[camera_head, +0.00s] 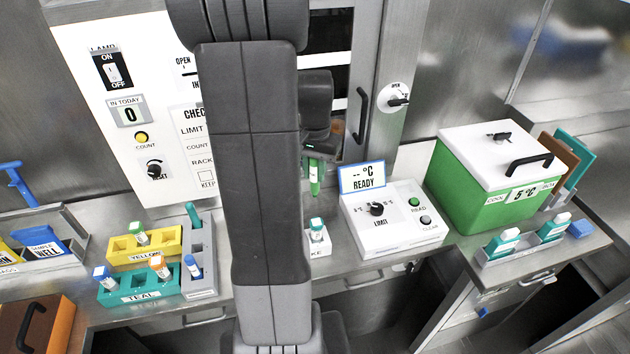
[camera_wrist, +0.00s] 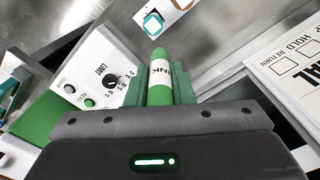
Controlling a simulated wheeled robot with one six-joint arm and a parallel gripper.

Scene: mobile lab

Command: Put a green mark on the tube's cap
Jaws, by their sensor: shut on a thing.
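My gripper (camera_head: 318,160) is shut on a green marker (camera_head: 315,183), which points down in the head view. In the wrist view the marker (camera_wrist: 159,70) has a white band lettered INK and sits between the green finger pads of my gripper (camera_wrist: 160,88). A tube (camera_head: 317,228) with a pale, green-edged cap stands upright in a small white holder (camera_head: 318,247) on the counter, below the marker and apart from it. I cannot tell whether the cap has a mark.
A white reader box (camera_head: 390,225) reading READY stands right of the holder, with a green cool box (camera_head: 490,185) beyond. Yellow (camera_head: 150,256) and teal (camera_head: 140,296) racks with tubes and a grey stand (camera_head: 200,275) are at left. My arm hides the counter's middle.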

